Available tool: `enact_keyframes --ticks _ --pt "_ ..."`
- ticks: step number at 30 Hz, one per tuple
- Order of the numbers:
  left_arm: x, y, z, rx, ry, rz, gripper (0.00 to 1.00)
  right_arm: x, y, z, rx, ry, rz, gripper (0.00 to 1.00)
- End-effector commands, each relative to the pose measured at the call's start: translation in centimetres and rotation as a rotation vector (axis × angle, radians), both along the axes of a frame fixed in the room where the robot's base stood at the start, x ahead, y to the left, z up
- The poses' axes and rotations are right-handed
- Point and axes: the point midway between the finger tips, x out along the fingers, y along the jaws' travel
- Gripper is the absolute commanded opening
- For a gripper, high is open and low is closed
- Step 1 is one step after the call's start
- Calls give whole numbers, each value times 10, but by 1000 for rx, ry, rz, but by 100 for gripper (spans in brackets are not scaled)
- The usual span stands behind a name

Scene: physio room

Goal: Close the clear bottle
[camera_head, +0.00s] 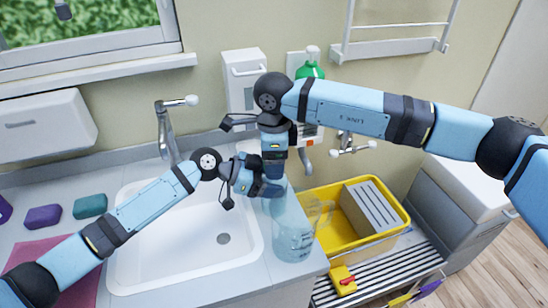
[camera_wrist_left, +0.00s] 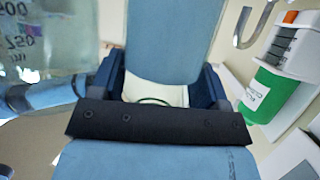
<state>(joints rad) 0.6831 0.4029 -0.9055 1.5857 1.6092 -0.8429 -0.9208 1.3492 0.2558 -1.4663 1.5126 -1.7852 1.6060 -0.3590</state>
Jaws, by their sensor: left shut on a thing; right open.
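My right gripper (camera_head: 273,178) points straight down at the same spot, close against the left one. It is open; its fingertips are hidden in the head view. In the left wrist view, blue and black arm parts fill the middle and cover the held thing.
A clear jug (camera_head: 293,242) stands on the counter just right of the grippers; its markings show in the left wrist view (camera_wrist_left: 45,40). A white sink (camera_head: 180,255) lies left. A yellow crate (camera_head: 345,252) stands right. A green dispenser bottle (camera_head: 310,71) hangs behind.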

Motion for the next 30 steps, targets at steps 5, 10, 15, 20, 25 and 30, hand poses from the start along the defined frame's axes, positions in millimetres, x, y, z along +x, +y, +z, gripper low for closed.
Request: enact_keyframes --ticks 5,10,15,20,25,30 --pt "0 0 0 0 0 0 3 0 0 14 1 -2 0 74" --pt "0 0 0 0 0 0 3 0 0 37 1 -2 1 74" --pt "0 0 0 0 0 0 3 0 0 45 0 0 0 74" --pt "0 0 0 0 0 0 3 0 0 45 0 0 0 72" --pt "0 0 0 0 0 0 3 1 0 58 1 -3 87 70" --pt "0 0 0 0 0 0 3 1 0 76 1 -3 246 70"
